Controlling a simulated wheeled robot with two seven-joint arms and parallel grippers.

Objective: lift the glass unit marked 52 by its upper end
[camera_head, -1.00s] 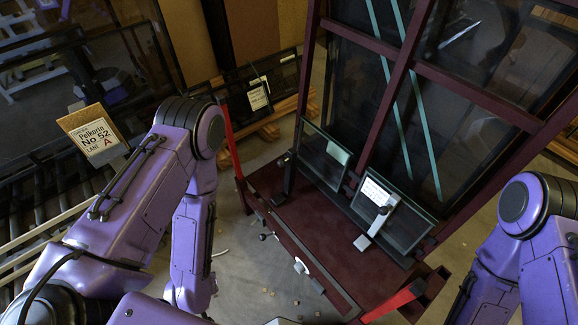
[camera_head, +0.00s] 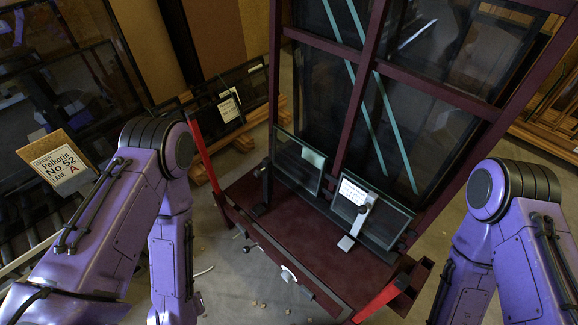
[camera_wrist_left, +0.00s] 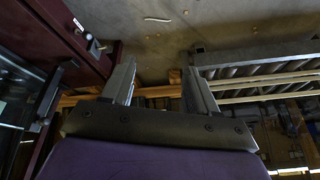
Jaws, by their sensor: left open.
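A brown card sign (camera_head: 60,165) reading "Pelkorin No 52 Lane A" stands at the left in the head view, by dark racking. Which glass unit it marks cannot be told. Two small dark-framed glass units stand on the maroon tilting frame's ledge: a left one (camera_head: 290,163) and a right one (camera_head: 388,220) with a white label, its number unreadable. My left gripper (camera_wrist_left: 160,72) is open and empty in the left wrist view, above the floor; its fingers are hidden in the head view. My right gripper is not in view; only its arm shows.
The maroon tilting frame (camera_head: 340,130) with large dark panes fills the centre. Red bars stick out at its left (camera_head: 206,155) and front right (camera_head: 384,296). A labelled dark pane (camera_head: 243,90) leans behind. Slatted racking (camera_wrist_left: 260,70) lies beside the gripper. Small scraps lie on the floor.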

